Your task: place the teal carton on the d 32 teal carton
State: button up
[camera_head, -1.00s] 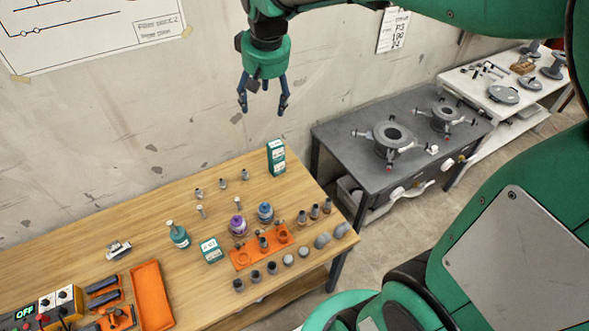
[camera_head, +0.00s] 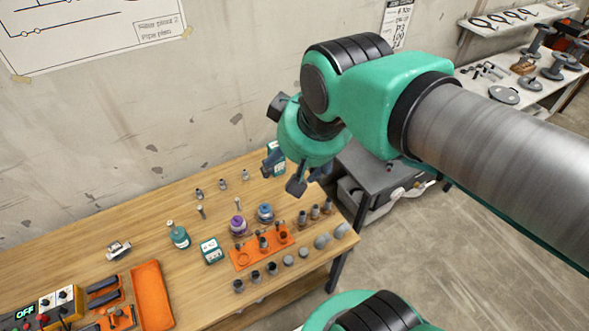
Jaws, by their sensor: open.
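One teal carton (camera_head: 211,251) with a white label stands in the middle of the wooden table, left of the orange tray. Another teal and white carton (camera_head: 275,150) stands at the table's back right corner. It is partly hidden behind my gripper. The print on both labels is too small to read, so I cannot tell which is d 32. My gripper (camera_head: 296,178) is open and empty, pointing down in front of the back carton in the picture. Whether it touches that carton cannot be told.
An orange tray (camera_head: 242,259) with fittings lies right of the near carton. A purple-banded jar (camera_head: 238,226), a blue-topped jar (camera_head: 265,213) and a teal bottle (camera_head: 179,236) stand close by. Several grey fittings line the front right. The table's left back is clear.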

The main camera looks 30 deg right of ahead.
jog(key=s, duration=0.1)
jog(key=s+f, duration=0.1)
jog(key=s, duration=0.1)
jog(key=shift+a+f, duration=0.1)
jog(key=shift+a, duration=0.1)
jog(key=shift+f, duration=0.1)
notch_tip(320, 180, down, 16)
jog(key=b, duration=1.6)
jog(key=shift+f+b, duration=0.2)
jog(key=shift+b, duration=0.15)
